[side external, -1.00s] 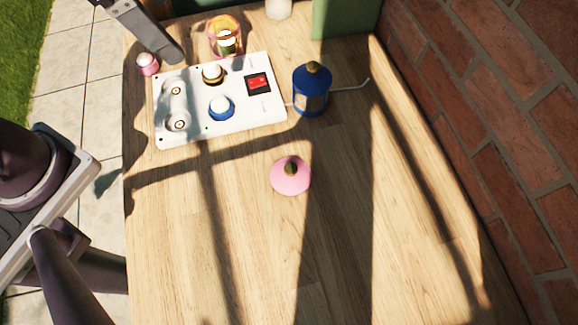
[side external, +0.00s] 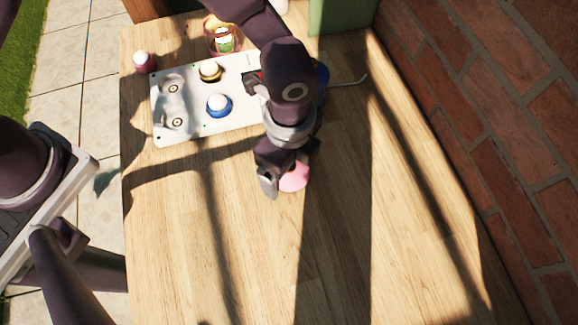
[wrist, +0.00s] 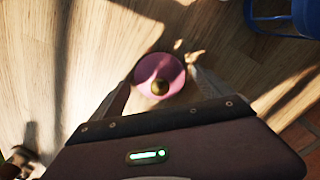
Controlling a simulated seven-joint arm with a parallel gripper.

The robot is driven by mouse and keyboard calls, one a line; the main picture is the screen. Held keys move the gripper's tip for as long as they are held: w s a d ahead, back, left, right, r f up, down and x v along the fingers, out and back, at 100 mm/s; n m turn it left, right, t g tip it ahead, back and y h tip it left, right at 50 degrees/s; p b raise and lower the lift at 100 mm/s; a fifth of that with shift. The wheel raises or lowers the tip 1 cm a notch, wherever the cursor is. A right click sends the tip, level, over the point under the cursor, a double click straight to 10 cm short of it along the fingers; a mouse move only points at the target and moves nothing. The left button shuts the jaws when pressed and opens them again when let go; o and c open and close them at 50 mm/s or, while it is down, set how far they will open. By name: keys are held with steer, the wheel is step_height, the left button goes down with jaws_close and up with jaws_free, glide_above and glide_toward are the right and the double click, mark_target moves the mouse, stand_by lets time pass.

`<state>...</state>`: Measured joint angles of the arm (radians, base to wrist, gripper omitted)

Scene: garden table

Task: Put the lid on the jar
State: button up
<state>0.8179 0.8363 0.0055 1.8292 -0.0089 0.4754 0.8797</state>
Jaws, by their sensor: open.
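The pink lid (side external: 294,178) with a brass-coloured knob lies on the wooden table; my gripper partly hides it in the side view. In the wrist view the lid (wrist: 148,88) sits between my open fingers, with its knob facing the camera. My gripper (side external: 282,180) is low over the lid, one finger on each side of it; whether it touches the lid is unclear. A clear glass jar (side external: 211,38) with a coloured rim, which looks like the task's jar, stands at the back of the table.
A white panel (side external: 190,138) with round fittings lies left of my gripper. A blue lantern-like object (side external: 322,78) with a wire handle is mostly hidden behind my arm; its blue edge shows in the wrist view (wrist: 304,14). A brick wall (side external: 500,110) borders the right. The table front is clear.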

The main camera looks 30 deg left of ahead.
steer(key=c, duration=1.5)
step_height(320, 180, up, 10)
steer(key=shift+f, duration=0.1)
steer(key=shift+w+a+r, duration=0.1)
steer(key=shift+r, duration=0.1)
steer(key=w+a+n, duration=0.5)
steer(key=a, duration=0.4)
steer(key=w+a+n, duration=0.5)
steer(key=a+n, duration=0.1)
steer(key=a, duration=0.3)
steer(key=a+n, duration=0.8)
steer(key=a, duration=0.6)
steer(key=w+d+r+m, duration=0.1)
steer(key=w+r, duration=0.2)
steer(key=w, duration=0.2)
steer(key=w+d+r, duration=0.2)
steer(key=w, duration=0.4)
steer(key=shift+f, duration=3.05)
steer(key=shift+f, duration=0.9)
